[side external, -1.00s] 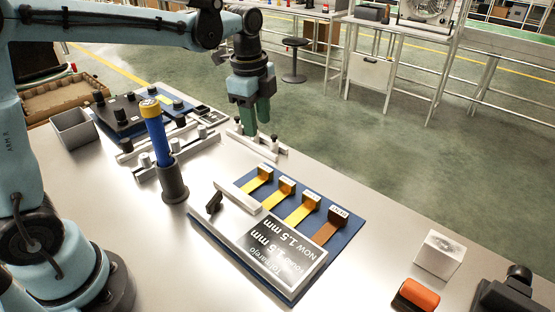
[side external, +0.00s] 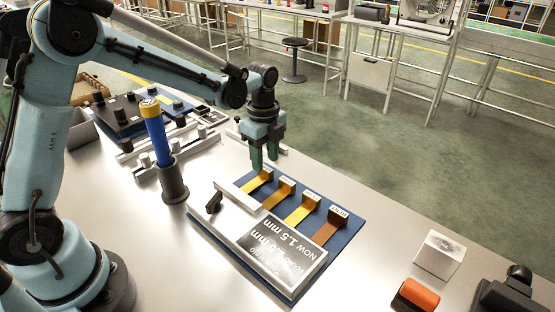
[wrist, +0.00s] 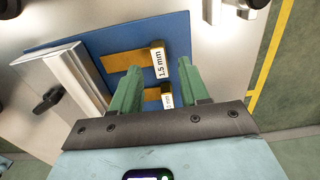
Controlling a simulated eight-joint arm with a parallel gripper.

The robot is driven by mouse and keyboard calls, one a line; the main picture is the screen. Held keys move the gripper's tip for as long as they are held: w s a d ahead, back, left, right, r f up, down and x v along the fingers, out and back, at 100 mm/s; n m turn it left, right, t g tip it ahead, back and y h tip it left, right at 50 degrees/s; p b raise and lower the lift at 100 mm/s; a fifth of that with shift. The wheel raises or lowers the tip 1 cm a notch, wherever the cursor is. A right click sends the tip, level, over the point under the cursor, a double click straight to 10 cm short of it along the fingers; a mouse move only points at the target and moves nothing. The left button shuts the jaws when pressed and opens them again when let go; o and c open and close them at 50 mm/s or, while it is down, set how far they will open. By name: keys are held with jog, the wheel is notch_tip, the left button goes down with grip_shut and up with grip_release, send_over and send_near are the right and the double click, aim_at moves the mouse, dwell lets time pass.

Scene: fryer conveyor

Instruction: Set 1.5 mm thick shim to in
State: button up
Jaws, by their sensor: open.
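The 1.5 mm shim is the flat yellow strip (side external: 256,182) at the far left end of the row on the blue board. In the wrist view the strip (wrist: 125,60) has a raised end tab (wrist: 158,60) labelled "1.5 mm". Its other end reaches toward a silver bar (side external: 238,196); whether it passes under the bar is unclear. My gripper (side external: 265,162) is open and empty, pointing down just above and beyond that tab. In the wrist view its green fingers (wrist: 160,72) stand apart, with the tab between their tips. A neighbouring tab is partly hidden by them.
Two more yellow shims (side external: 284,190) and a brown one (side external: 328,230) sit close by on the blue board (side external: 350,232). A blue cylinder (side external: 156,132) stands in a dark holder at left.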

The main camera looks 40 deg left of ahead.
aim_at(266, 173)
jog(key=shift+f, duration=1.25)
jog(key=shift+c, duration=0.3)
grip_shut()
